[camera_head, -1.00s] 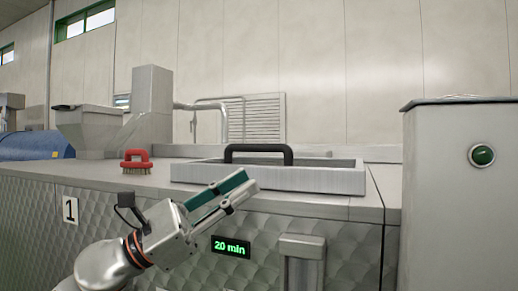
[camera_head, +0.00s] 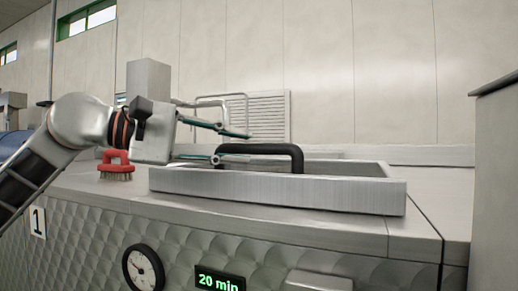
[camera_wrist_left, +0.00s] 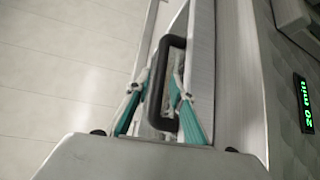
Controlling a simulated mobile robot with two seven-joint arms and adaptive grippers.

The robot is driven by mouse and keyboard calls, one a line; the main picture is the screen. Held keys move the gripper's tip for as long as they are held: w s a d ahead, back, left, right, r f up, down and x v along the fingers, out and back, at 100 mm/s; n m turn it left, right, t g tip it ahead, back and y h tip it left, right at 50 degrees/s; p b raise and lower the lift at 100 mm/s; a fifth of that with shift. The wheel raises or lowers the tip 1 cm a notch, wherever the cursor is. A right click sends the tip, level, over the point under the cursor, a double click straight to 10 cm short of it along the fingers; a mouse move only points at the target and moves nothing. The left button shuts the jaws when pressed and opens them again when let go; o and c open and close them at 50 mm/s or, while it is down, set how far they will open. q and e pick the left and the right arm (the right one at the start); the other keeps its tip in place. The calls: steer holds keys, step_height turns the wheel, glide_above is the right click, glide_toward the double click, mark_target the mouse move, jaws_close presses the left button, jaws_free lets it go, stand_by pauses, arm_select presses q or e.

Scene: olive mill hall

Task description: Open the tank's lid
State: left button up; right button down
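The tank's lid (camera_head: 280,189) is a grey metal panel with a raised rim, lying flat on the tank top. A black arched handle (camera_head: 275,149) stands on it. My left gripper (camera_head: 240,147) is at the left end of the handle, coming in from the left with its fingers apart, one higher than the other. In the left wrist view the handle (camera_wrist_left: 172,60) runs between the two open fingers (camera_wrist_left: 162,85). I cannot tell whether either finger touches it. My right gripper is not in view.
A red brush (camera_head: 116,166) stands on the tank top left of the lid, below my left arm. A dial gauge (camera_head: 143,268) and a green "20 min" display (camera_head: 219,282) are on the quilted front. A tall grey cabinet (camera_head: 497,180) stands at the right.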

mark_target(250, 148)
arm_select(q)
steer(key=x, duration=0.3)
steer(key=shift+w+d, duration=0.2)
steer(key=shift+d, duration=0.15)
steer(key=shift+w+d+f, duration=0.1)
steer(key=shift+w+d, duration=0.05)
steer(key=shift+d, duration=0.15)
steer(key=shift+w+d, duration=0.15)
jaws_close()
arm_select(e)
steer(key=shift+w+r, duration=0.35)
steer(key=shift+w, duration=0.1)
